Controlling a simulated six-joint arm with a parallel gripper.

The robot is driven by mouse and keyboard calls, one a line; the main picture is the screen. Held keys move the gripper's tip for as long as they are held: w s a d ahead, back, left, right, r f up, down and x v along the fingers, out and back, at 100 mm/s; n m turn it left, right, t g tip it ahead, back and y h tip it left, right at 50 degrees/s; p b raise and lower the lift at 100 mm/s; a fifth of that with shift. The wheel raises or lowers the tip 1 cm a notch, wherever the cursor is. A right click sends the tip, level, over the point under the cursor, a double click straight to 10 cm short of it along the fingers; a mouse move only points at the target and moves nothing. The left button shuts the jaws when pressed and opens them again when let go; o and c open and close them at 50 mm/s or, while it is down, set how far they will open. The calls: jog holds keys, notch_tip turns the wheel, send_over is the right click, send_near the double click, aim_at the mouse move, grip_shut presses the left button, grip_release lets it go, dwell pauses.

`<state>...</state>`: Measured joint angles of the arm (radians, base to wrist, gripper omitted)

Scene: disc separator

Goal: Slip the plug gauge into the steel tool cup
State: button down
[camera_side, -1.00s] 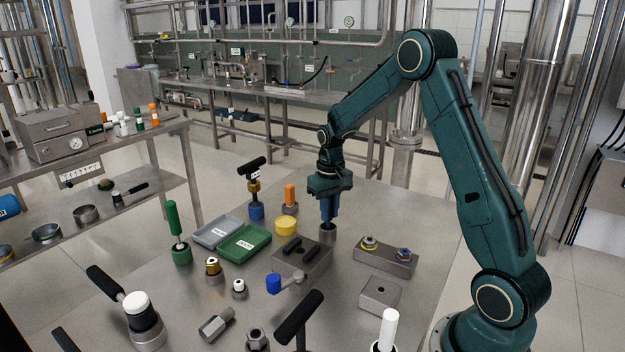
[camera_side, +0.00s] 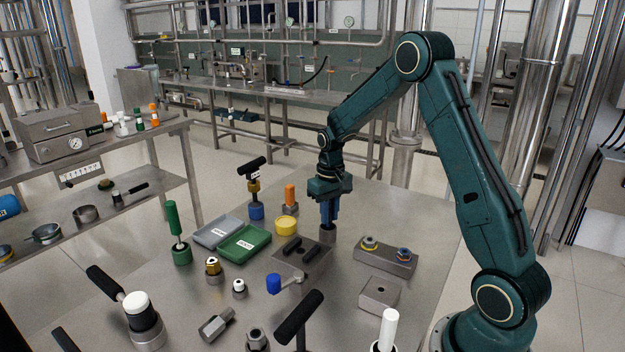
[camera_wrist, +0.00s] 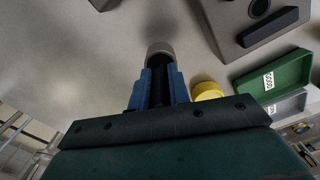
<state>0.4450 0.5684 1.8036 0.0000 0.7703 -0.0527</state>
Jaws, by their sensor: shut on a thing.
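My gripper (camera_side: 329,216) points straight down at the middle of the bench, its blue fingers shut on a dark plug gauge. In the wrist view the black plug gauge (camera_wrist: 160,88) shows between the fingers.
Green (camera_side: 244,243) and grey (camera_side: 216,231) trays lie farther left. A steel block with two fittings (camera_side: 385,258) is at the right.

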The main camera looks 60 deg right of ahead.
jog(key=shift+f, duration=0.55)
jog(key=c, duration=1.2)
grip_release()
jog(key=shift+c, duration=0.2)
jog(key=shift+r, duration=0.15)
notch_tip(320, 180, up, 14)
jog(key=shift+f, duration=0.2)
jog(key=shift+r, duration=0.1)
notch_tip(320, 180, up, 4)
jog(key=shift+f, duration=0.1)
jog(key=shift+a, duration=0.1)
